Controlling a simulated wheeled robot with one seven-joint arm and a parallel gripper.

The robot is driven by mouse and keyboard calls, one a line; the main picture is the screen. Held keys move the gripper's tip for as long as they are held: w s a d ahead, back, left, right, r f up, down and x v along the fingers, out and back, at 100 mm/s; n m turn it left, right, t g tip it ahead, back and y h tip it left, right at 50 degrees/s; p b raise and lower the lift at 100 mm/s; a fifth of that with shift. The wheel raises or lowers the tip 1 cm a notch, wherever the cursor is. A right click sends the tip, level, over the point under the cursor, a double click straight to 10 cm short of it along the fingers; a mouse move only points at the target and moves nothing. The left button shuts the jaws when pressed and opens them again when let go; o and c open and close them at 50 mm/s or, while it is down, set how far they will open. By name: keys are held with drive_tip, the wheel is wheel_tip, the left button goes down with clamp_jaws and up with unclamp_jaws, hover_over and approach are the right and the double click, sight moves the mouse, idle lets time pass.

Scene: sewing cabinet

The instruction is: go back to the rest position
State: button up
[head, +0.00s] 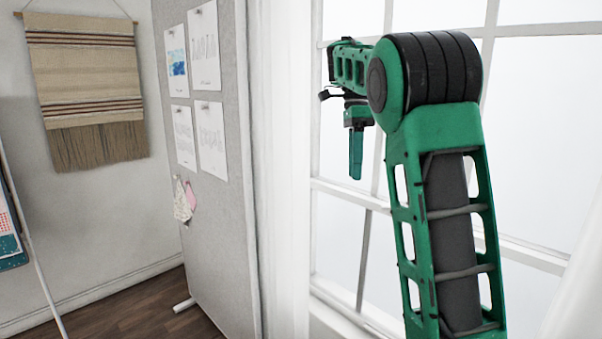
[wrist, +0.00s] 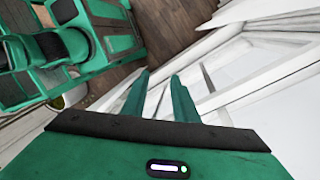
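My gripper (head: 356,150) is raised in front of the window in the head view, with its fingers pointing down. In the wrist view the two green fingers of my gripper (wrist: 159,88) stand apart with a gap between them. Nothing is held between them. My green arm is raised and bent at the elbow on the right of the head view. My own green body shows at the upper left of the wrist view.
The window (head: 535,130) with white frames is behind my arm. A grey pinboard (head: 225,220) with pinned papers stands left of it. A woven hanging (head: 85,80) is on the left wall. Some wooden floor (head: 150,310) shows clear below.

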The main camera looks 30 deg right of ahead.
drive_tip(key=s+d+f+n, duration=0.1)
drive_tip(key=s+f+n, duration=0.3)
drive_tip(key=s, duration=0.3)
drive_tip(key=s+f+n, duration=0.4)
drive_tip(key=s, duration=0.4)
drive_tip(key=s+a+f+n+t, duration=0.1)
drive_tip(key=s+a+f+n, duration=0.2)
drive_tip(key=s+f, duration=0.4)
drive_tip(key=s+a+f+n+t, duration=0.1)
drive_tip(key=s+a+f+n, duration=0.3)
drive_tip(key=s+f+n, duration=0.2)
drive_tip(key=shift+s+a+f+h, duration=0.2)
drive_tip(key=shift+s+f+h, duration=0.2)
drive_tip(key=shift+s, duration=0.65)
drive_tip(key=shift+w, duration=0.1)
drive_tip(key=shift+w+f, duration=0.2)
drive_tip(key=shift+w, duration=0.3)
